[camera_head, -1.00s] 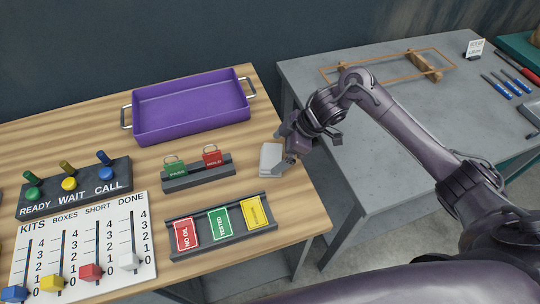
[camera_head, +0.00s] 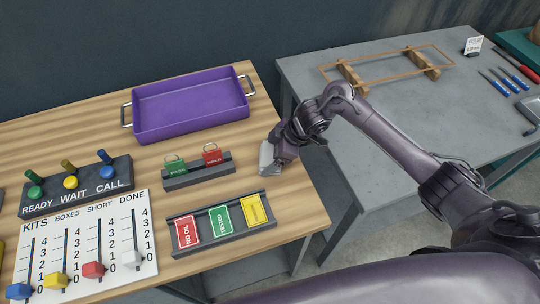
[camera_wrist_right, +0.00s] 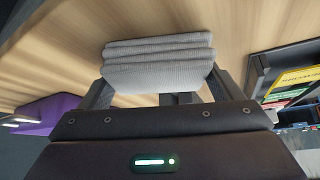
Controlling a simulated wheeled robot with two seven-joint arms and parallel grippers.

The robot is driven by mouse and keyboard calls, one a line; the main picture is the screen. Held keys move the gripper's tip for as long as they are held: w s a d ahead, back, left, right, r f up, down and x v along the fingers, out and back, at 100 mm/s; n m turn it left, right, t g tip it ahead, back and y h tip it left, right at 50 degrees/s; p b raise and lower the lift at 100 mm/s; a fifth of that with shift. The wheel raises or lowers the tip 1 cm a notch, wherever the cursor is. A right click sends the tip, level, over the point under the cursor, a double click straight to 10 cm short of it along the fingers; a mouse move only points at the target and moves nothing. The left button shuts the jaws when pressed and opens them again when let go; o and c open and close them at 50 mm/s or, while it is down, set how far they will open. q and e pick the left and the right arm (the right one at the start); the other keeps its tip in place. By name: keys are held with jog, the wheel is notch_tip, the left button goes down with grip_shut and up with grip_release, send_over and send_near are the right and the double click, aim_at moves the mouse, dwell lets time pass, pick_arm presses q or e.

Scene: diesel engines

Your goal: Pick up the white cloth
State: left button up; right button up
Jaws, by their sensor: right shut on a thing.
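The white cloth (camera_head: 267,156) is a small folded stack, greyish white in this light, over the right part of the wooden table. My right gripper (camera_head: 275,160) is shut on it. In the right wrist view the cloth (camera_wrist_right: 160,62) shows its folded layers between the two fingers (camera_wrist_right: 160,92). The cloth looks tilted in the head view; I cannot tell exactly how far it is above the table. My left gripper is not in view.
A purple tray (camera_head: 190,104) stands at the back of the wooden table. A card holder (camera_head: 222,226) lies in front. A grey table (camera_head: 400,120) holds a wooden frame.

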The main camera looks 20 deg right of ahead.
aim_at(270, 153)
jog(key=shift+r, duration=0.15)
notch_tip(270, 153, up, 7)
jog(key=shift+w+r+b, duration=0.15)
jog(key=shift+b, duration=0.2)
notch_tip(270, 153, up, 12)
jog(key=p, duration=0.1)
jog(key=shift+r+p, duration=0.25)
jog(key=shift+p, duration=0.05)
